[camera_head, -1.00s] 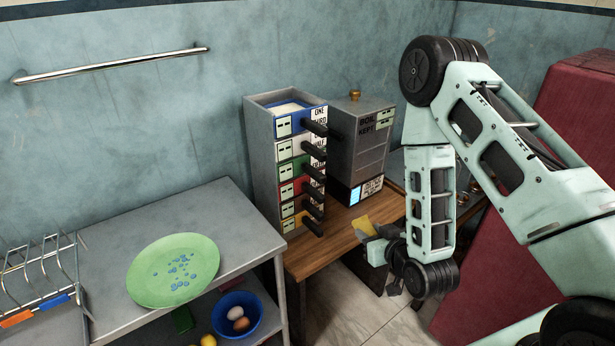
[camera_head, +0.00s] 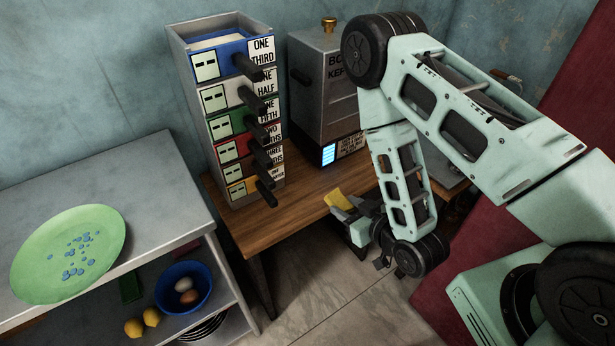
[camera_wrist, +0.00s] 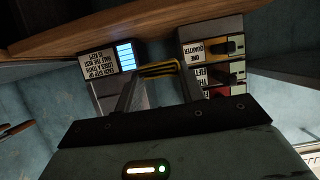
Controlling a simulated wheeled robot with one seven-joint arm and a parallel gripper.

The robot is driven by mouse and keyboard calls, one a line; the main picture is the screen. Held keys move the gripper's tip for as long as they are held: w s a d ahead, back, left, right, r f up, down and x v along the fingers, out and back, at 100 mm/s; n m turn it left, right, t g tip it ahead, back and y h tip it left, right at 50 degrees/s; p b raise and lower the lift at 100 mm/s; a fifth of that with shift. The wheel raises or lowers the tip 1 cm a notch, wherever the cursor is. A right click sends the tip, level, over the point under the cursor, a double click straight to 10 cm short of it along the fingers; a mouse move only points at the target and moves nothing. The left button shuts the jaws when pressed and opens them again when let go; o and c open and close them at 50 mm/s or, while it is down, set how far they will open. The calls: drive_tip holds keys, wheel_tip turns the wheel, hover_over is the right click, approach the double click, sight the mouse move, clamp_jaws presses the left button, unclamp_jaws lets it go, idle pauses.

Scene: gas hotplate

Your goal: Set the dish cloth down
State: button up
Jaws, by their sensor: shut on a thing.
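The dish cloth (camera_head: 338,200) is a small yellow piece at the tip of my gripper (camera_head: 346,208), in front of the wooden table's front edge in the head view. In the wrist view the cloth (camera_wrist: 160,69) shows yellow with dark stripes between the fingertips of my gripper (camera_wrist: 158,77). The gripper is shut on it. Most of the cloth is hidden by the fingers. I cannot tell whether the cloth touches the table.
The wooden table (camera_head: 270,226) carries a stack of labelled drawers (camera_head: 185,95) with black handles and a grey box (camera_head: 318,95) with a lit display. Bare wood lies before them. At left, a metal shelf (camera_head: 160,172) holds a green plate (camera_head: 100,225) and a blue bowl (camera_head: 183,308).

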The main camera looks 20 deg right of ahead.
drive_tip(key=w+b, duration=0.2)
drive_tip(key=w+a+b, duration=0.1)
drive_tip(key=w+b, duration=0.1)
drive_tip(key=w+a+b, duration=0.1)
drive_tip(key=w+b, duration=0.1)
drive_tip(key=shift+f, duration=0.3)
drive_tip(key=p, duration=0.1)
hover_over(305, 187)
drive_tip(key=shift+s+d+r, duration=0.15)
drive_tip(key=shift+s+r, duration=0.2)
drive_tip(key=shift+s, duration=0.05)
drive_tip(key=shift+w+f, duration=0.25)
drive_tip(key=shift+f, duration=0.95)
wheel_tip(305, 187, down, 4)
drive_tip(key=shift+f+b, duration=0.1)
drive_tip(key=shift+b, duration=0.25)
drive_tip(key=shift+w+f, duration=0.2)
drive_tip(key=shift+f, duration=0.05)
drive_tip(key=shift+f, duration=0.15)
drive_tip(key=o, duration=1)
